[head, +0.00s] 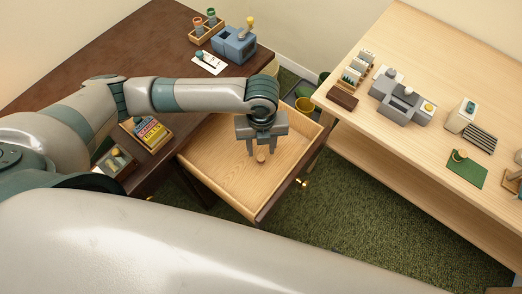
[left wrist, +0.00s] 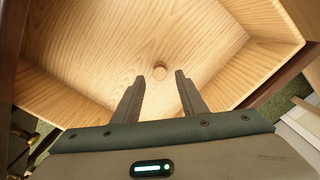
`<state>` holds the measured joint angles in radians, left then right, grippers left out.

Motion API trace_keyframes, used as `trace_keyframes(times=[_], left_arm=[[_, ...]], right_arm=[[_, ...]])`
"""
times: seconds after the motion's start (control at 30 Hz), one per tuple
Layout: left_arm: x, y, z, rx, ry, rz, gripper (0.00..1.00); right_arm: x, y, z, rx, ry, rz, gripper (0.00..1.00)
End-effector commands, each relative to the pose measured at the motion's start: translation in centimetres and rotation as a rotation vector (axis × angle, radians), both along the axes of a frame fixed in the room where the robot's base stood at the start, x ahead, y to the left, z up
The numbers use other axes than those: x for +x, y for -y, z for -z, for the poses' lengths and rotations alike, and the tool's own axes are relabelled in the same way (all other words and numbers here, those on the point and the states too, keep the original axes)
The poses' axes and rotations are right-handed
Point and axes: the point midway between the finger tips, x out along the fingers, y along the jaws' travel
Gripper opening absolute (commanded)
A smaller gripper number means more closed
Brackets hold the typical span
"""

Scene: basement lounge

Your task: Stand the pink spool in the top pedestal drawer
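The top pedestal drawer (head: 222,178) is pulled open, with a pale wood inside; its floor also fills much of the left wrist view (left wrist: 85,45). My left gripper (head: 263,151) points down over the drawer. Its fingers (left wrist: 160,77) are apart, with nothing held between them. My right gripper is out of view.
The dark desk holds a small rack (head: 207,28) of spools, a blue-grey machine (head: 234,45), a white card (head: 209,63) and a box of coloured items (head: 150,132). A light wood table (head: 425,140) with several items stands right. Green carpet lies between.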

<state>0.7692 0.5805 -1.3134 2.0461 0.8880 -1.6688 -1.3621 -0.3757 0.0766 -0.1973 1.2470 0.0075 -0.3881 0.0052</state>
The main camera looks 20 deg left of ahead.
Motion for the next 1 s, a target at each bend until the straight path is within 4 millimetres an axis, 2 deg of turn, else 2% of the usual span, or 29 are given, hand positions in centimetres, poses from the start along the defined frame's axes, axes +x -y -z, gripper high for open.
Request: trace_keyframes(times=[0.2,0.43,0.6,1.0], left_arm=[[0.1,0.0,-4.1,-0.001,0.004,0.001,0.39],[0.0,0.1,-7.1,-0.001,0.0,0.0,0.39],[0.0,0.0,-8.0,0.0,0.0,0.0,0.39],[0.0,0.0,-8.1,0.0,-0.001,-0.001,0.39]], right_arm=[[0.0,0.2,0.0,-0.002,-0.003,0.002,0.31],[-0.2,0.2,0.1,-0.003,-0.01,0.002,0.31],[-0.4,0.2,0.2,-0.004,-0.014,0.003,0.31],[-0.5,0.2,0.2,-0.004,-0.015,0.003,0.31]])
